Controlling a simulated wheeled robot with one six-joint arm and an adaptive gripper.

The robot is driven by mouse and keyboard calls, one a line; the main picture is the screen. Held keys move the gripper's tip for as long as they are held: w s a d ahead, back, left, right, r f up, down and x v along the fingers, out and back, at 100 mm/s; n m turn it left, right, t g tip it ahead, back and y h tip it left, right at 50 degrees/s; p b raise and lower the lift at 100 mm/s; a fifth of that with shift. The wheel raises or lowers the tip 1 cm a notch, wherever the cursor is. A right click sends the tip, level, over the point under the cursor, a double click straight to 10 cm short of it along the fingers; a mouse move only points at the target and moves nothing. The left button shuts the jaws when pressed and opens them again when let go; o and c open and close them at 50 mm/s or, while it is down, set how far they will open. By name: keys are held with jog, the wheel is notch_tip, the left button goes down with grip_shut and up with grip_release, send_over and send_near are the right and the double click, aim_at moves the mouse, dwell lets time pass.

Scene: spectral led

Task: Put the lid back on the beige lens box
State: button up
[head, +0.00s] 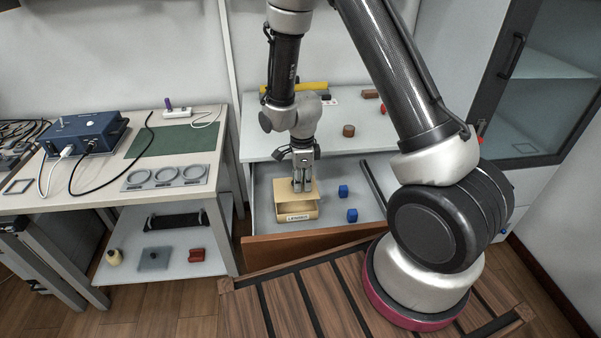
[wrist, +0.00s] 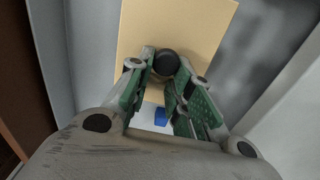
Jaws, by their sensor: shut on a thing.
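The beige lens box (head: 298,217) stands in an open drawer, its label facing the front. Its flat beige lid (head: 284,193) is directly over it in the head view. A dark band shows between lid and box, but I cannot tell whether they touch. In the wrist view the lid (wrist: 200,25) fills the top middle, with a round black knob (wrist: 166,63) on it. My gripper (head: 302,188) points down and is shut on the lid's knob. Its green-padded fingers (wrist: 165,82) flank the knob in the wrist view.
The drawer's brown front (head: 300,245) is nearest. The worktop behind (head: 370,130) holds a brown cylinder (head: 348,130) and a yellow tool (head: 310,86). A side table (head: 120,170) stands left.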

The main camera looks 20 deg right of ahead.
jog(key=shift+f, duration=2.45)
jog(key=shift+f, duration=0.15)
dwell(0.3)
jog(key=o, duration=1.4)
jog(key=shift+r, duration=3.5)
jog(key=shift+c, duration=0.2)
grip_shut()
